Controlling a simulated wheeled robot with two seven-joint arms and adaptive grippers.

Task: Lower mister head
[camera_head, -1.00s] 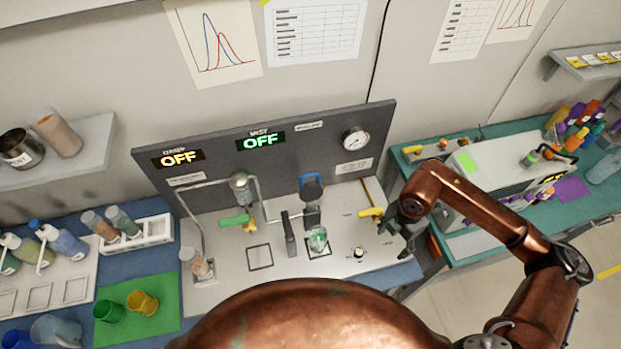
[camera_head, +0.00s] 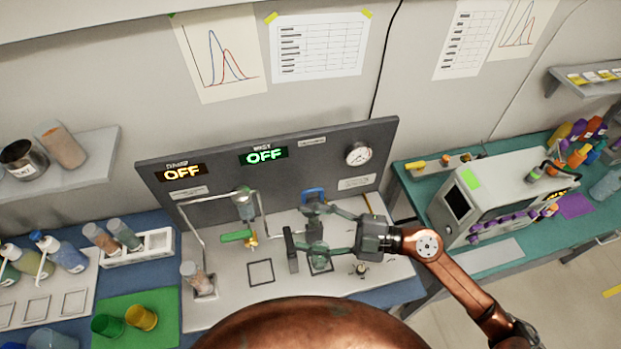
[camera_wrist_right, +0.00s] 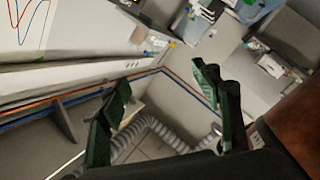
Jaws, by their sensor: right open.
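The mister head (camera_head: 312,194) appears to be the blue-topped piece on the dark stand at the middle of the white bench panel, right of the "MIST OFF" display (camera_head: 263,156). My right gripper (camera_head: 310,230) reaches in from the right, open, with one finger across the stand just below the blue top and the other over the clear glass (camera_head: 320,262). The fingers partly hide the stand and glass; I cannot tell whether they touch. The right wrist view shows two spread, green-padded fingers (camera_wrist_right: 165,98) with nothing between them. My left gripper is not in view.
A dark upright post (camera_head: 290,252) stands just left of the fingers. The dark back panel (camera_head: 330,156) with a gauge (camera_head: 359,154) rises behind. A grey instrument (camera_head: 500,195) stands at right.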

